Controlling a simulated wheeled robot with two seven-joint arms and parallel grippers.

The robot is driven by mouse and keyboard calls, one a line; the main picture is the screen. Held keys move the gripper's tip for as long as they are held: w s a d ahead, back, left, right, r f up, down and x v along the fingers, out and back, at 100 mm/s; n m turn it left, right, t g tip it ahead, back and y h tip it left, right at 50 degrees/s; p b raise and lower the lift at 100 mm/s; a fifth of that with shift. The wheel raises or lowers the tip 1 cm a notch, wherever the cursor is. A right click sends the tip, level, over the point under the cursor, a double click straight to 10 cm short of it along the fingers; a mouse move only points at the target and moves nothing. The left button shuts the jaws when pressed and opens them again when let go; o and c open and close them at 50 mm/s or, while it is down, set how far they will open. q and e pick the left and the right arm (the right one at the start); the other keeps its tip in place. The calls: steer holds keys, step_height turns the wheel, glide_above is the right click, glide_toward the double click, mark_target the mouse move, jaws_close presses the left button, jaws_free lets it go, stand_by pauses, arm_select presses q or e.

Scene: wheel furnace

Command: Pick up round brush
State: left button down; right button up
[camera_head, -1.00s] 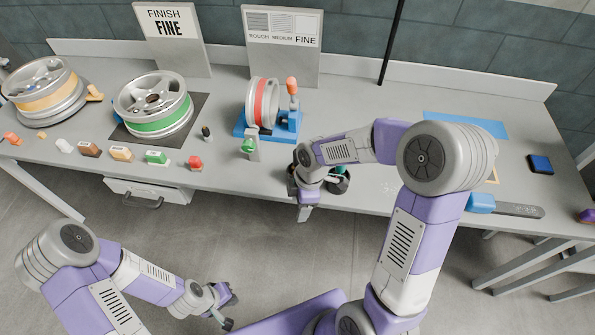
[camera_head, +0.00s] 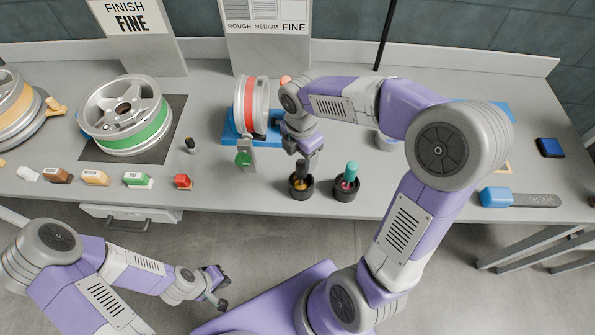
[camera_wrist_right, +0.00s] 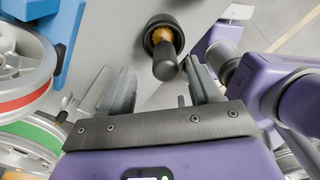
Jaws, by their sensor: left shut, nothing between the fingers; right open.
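Two black cups stand near the table's front edge in the head view. The left cup (camera_head: 301,192) holds a dark-handled tool with a yellow-orange part (camera_head: 299,184); the right cup (camera_head: 346,192) holds a teal-handled tool (camera_head: 351,171). I cannot tell for sure which is the round brush. My right gripper (camera_head: 305,160) is open above the left cup. In the right wrist view the dark handle (camera_wrist_right: 166,62) points up toward the gap between the open fingers (camera_wrist_right: 160,83), with nothing gripped. My left gripper (camera_head: 219,290) is shut and empty, in front of the table.
A wheel with a red band (camera_head: 247,105) stands in a blue fixture left of my right gripper. A green-banded wheel (camera_head: 124,115) lies on a dark mat. Several small coloured blocks line the front edge. A blue-handled tool (camera_head: 497,197) lies at right.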

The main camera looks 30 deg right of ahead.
mark_target(302, 169)
steer(key=shift+s+f, duration=0.25)
steer(key=shift+f, duration=0.2)
steer(key=shift+s+f+b, duration=0.1)
steer(key=shift+f+b, duration=0.2)
steer(key=shift+f, duration=0.05)
step_height(302, 169, down, 4)
steer(key=shift+f+b, duration=0.15)
steer(key=shift+b, duration=0.7)
steer(key=c, duration=1.1)
